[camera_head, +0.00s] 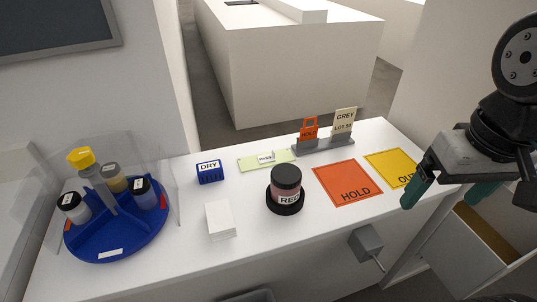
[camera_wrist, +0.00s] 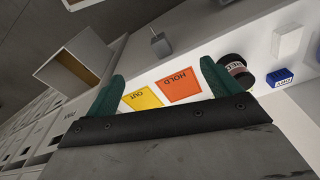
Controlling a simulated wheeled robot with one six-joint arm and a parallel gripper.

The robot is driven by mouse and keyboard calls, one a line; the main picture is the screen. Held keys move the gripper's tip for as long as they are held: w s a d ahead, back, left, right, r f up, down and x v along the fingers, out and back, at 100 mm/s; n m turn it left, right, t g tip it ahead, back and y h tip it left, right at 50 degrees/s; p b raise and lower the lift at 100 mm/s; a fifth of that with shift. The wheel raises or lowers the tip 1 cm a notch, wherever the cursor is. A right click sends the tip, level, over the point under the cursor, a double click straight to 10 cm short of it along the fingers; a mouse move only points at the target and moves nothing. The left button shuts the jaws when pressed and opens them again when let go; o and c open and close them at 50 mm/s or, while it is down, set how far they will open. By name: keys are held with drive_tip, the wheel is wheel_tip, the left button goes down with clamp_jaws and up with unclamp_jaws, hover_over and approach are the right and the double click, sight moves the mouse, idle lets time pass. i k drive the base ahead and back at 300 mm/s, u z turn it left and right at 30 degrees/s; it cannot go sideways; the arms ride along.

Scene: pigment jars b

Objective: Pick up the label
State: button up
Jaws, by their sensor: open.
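A small white label marked PASS (camera_head: 266,158) lies on a pale green strip (camera_head: 249,163) at the back of the white counter. A cream card reading GREY LOT 52 (camera_head: 344,122) stands upright in a grey holder (camera_head: 322,146), beside an orange tag (camera_head: 309,129). The frames do not show which of these is the task's label. My gripper (camera_head: 440,195) is open and empty at the right, above the counter's right end and apart from these things. Its green fingers also show in the wrist view (camera_wrist: 162,72).
A dark-lidded RED jar (camera_head: 286,185) stands mid-counter, near the orange HOLD mat (camera_head: 346,181) and yellow OUT mat (camera_head: 386,164). Left are a white block (camera_head: 220,220), a blue DRY block (camera_head: 210,175) and a blue jar carousel (camera_head: 125,240) with a clear shield. An open drawer (camera_wrist: 75,60) juts out.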

sight(268, 158)
drive_tip(key=z, duration=0.55)
drive_tip(key=k, duration=1.25)
drive_tip(key=u, duration=0.15)
drive_tip(key=i, duration=0.5)
drive_tip(key=u, duration=0.85)
drive_tip(key=i, duration=1)
drive_tip(key=z, duration=0.3)
